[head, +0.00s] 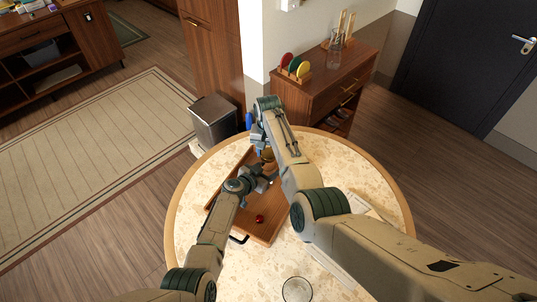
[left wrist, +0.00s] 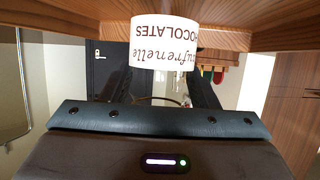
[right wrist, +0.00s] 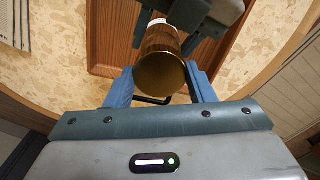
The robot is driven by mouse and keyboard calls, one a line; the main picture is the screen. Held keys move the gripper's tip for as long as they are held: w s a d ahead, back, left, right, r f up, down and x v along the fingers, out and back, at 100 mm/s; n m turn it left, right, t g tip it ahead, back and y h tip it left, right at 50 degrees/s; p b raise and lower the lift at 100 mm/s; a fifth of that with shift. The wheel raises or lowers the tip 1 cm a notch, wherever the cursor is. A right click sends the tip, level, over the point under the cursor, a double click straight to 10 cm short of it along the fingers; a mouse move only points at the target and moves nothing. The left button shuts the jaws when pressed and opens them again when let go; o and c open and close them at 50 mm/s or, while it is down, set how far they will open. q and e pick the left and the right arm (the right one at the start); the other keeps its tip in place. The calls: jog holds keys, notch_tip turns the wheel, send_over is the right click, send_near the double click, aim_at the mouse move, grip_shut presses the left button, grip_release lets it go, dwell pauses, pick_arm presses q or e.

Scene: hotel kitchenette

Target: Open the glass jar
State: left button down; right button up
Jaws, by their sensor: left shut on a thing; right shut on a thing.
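The glass jar (head: 268,155) is mostly hidden between my two grippers over the wooden tray in the head view. Its white label (left wrist: 164,42), with chocolate lettering upside down, shows close up in the left wrist view. My left gripper (head: 262,178) is shut on the jar's body from the near side. The gold lid (right wrist: 160,75) faces the right wrist camera, between the blue fingers of my right gripper (right wrist: 161,88). The right gripper is shut on the lid. In that view the left gripper shows just behind the jar. I cannot tell whether lid and jar are apart.
The wooden tray (head: 262,232) with black handles lies on the round speckled table (head: 340,165). A small red ball (head: 259,219) is on the tray. A clear glass (head: 297,289) stands at the near edge. A grey bin (head: 213,120) stands beyond the table.

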notch_tip(320, 180, up, 2)
jog(key=shift+r, duration=0.1)
pick_arm(q)
jog(key=shift+c, duration=2.3)
grip_release()
jog(key=shift+s, duration=0.1)
